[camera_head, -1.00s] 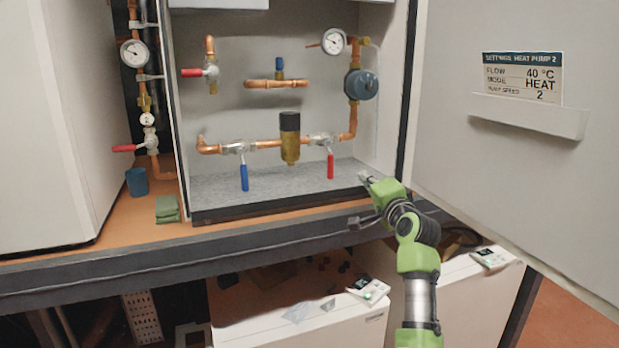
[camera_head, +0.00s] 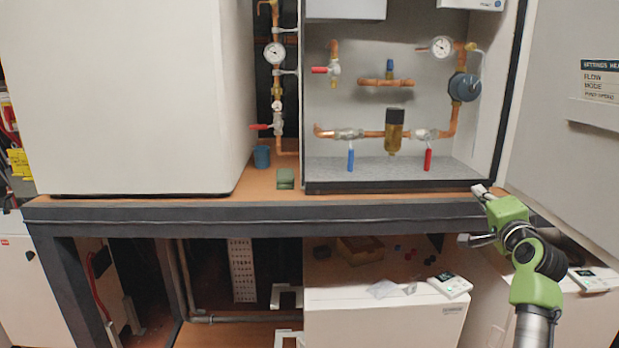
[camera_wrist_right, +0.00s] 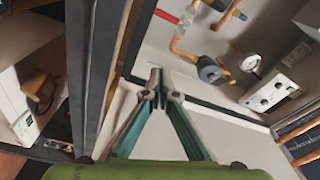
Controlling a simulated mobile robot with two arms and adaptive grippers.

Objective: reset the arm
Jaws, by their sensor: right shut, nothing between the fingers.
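My right arm comes in from the bottom right in the head view. Its right gripper (camera_head: 480,191) is in front of the bench's front edge, below the open cabinet's right side. In the right wrist view the fingertips (camera_wrist_right: 160,92) meet with nothing between them. The gripper is shut and empty, apart from the pipes and valves. My left arm and gripper are not in view.
The heat pump cabinet (camera_head: 400,184) holds copper pipes, a red-handled valve (camera_head: 428,159) and a blue-handled valve (camera_head: 351,159). Its open door (camera_head: 560,160) stands close at the right. The bench edge (camera_head: 200,215) runs across. A white unit (camera_head: 385,318) stands below.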

